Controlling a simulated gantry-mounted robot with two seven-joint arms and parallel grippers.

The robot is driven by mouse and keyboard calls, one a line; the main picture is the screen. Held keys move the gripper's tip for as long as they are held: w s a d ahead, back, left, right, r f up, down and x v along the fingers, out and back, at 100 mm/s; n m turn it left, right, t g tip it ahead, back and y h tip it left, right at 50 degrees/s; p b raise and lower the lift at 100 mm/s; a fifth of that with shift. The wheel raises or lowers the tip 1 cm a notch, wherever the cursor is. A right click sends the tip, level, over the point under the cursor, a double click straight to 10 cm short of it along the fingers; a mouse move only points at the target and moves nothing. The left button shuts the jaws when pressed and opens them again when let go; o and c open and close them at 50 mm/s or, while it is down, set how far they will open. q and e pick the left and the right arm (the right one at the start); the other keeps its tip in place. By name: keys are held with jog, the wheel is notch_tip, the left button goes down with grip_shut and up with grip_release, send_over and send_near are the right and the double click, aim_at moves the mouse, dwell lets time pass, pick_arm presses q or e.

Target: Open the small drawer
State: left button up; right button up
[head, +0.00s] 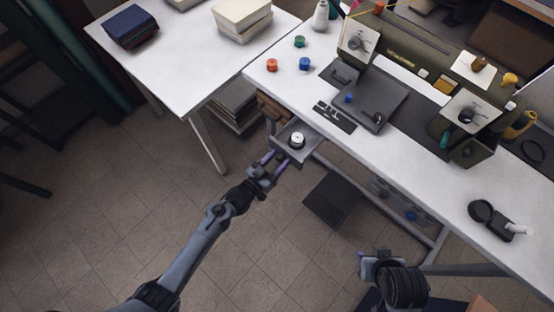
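The small drawer (291,155) hangs under the front left corner of the white desk and stands pulled out. A small white round object with a dark centre (297,139) sits inside it. My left gripper (275,158) is at the drawer's front side. Its two purple fingers are spread apart with a gap between them and point at the drawer front. I cannot make out a handle between them. My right gripper (360,256) is low at the right, away from the drawer, and its fingers are mostly hidden.
The white desk (440,190) carries a dark flat case (370,99), small spools and green box-like units. A white side table (185,60) with books stands at the left. A dark box (332,198) is on the floor.

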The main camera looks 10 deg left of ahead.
pick_arm(q)
jog(key=shift+s, duration=0.1)
jog(key=p+v, duration=0.2)
jog(key=v, duration=0.8)
jog(key=shift+s+a, duration=0.2)
jog(key=shift+s, duration=0.1)
